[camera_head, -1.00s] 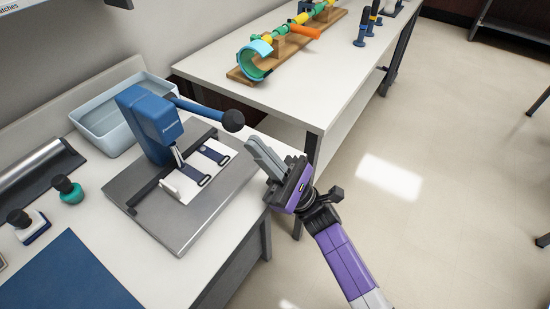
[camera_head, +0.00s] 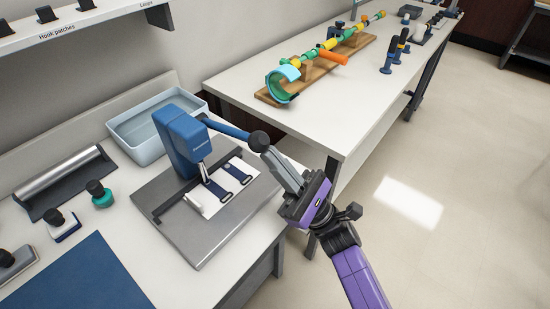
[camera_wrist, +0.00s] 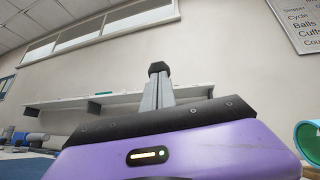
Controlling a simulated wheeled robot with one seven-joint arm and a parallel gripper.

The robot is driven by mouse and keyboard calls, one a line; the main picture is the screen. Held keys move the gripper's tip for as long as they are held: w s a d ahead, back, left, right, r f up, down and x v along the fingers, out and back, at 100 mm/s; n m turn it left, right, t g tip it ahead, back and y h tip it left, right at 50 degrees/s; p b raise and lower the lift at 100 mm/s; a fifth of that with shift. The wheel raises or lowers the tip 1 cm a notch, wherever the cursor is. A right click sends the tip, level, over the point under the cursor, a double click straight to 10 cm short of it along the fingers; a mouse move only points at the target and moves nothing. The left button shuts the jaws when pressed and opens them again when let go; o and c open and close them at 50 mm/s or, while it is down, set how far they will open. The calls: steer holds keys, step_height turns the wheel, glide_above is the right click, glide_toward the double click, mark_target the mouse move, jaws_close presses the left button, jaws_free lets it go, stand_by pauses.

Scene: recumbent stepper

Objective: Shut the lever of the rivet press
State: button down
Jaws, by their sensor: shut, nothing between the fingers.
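The rivet press (camera_head: 181,141) is a blue upright body on a grey metal base plate (camera_head: 212,224). Its lever (camera_head: 228,129) is a blue bar with a black knob (camera_head: 259,141), sticking out to the right from the top of the body and sloping slightly down in the picture. My gripper (camera_head: 268,153) is shut and empty, its grey fingertips right at the knob's lower right side. In the wrist view the knob (camera_wrist: 158,68) shows just beyond the closed fingertips (camera_wrist: 157,80). I cannot tell whether they touch.
A white sheet with dark blue straps (camera_head: 236,173) lies under the press. A pale blue bin (camera_head: 140,151) stands behind it. Stampers (camera_head: 100,195) and a blue mat (camera_head: 75,278) are at left. A second table (camera_head: 306,118) holds a colourful tube model behind.

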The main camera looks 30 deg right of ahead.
steer(key=w+r+h+p, duration=0.1)
steer(key=r+p, duration=0.1)
steer(key=r, duration=0.1)
steer(key=w+r+m+g+h+p, duration=0.1)
steer(key=r+p, duration=0.2)
steer(key=r, duration=0.1)
steer(key=w+a+r+m+h+p, duration=0.1)
steer(key=r+h+p, duration=0.1)
steer(key=r+p, duration=0.1)
steer(key=shift+w+a+r+g, duration=0.1)
steer(key=shift+w+r+g, duration=0.1)
steer(key=shift+r+g, duration=0.4)
steer(key=shift+w+a+r, duration=0.15)
steer(key=shift+w+r, duration=0.4)
steer(key=shift+r, duration=0.25)
